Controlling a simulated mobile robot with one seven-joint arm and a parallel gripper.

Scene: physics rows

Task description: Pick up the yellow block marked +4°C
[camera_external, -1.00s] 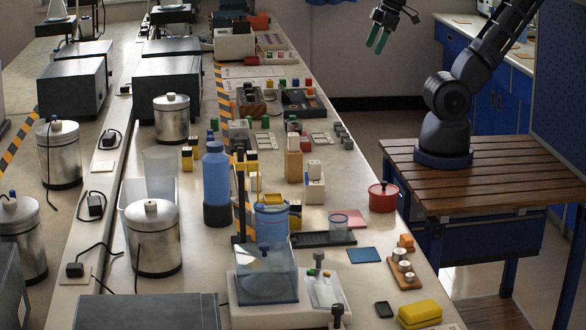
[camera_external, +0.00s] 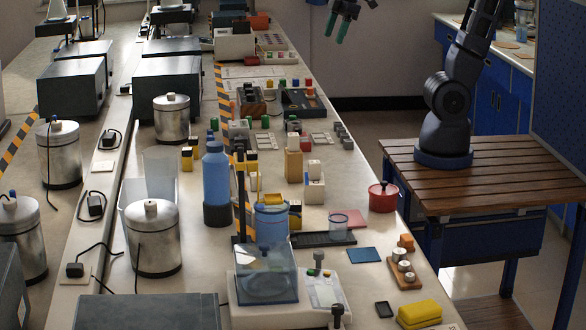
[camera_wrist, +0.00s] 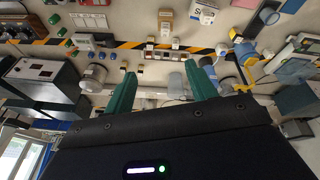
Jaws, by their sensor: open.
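My gripper (camera_external: 336,28) has two green fingers and hangs high above the far right part of the bench, clear of everything. In the wrist view its fingers (camera_wrist: 160,72) are apart with nothing between them. I cannot read a +4°C mark on any block. Small yellow blocks with dark parts stand mid-bench, one at the left (camera_external: 187,158) and one by the blue bottle (camera_external: 251,160). Another yellow block (camera_external: 295,215) stands behind the blue container and is partly hidden. A larger rounded yellow piece (camera_external: 419,313) lies at the near right edge.
The long bench (camera_external: 385,225) is crowded. A blue bottle (camera_external: 216,180), a metal canister (camera_external: 153,240), a clear blue-tinted box (camera_external: 266,275) and a red pot (camera_external: 383,198) stand on it. A slatted wooden table (camera_external: 510,170) is under my arm's base.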

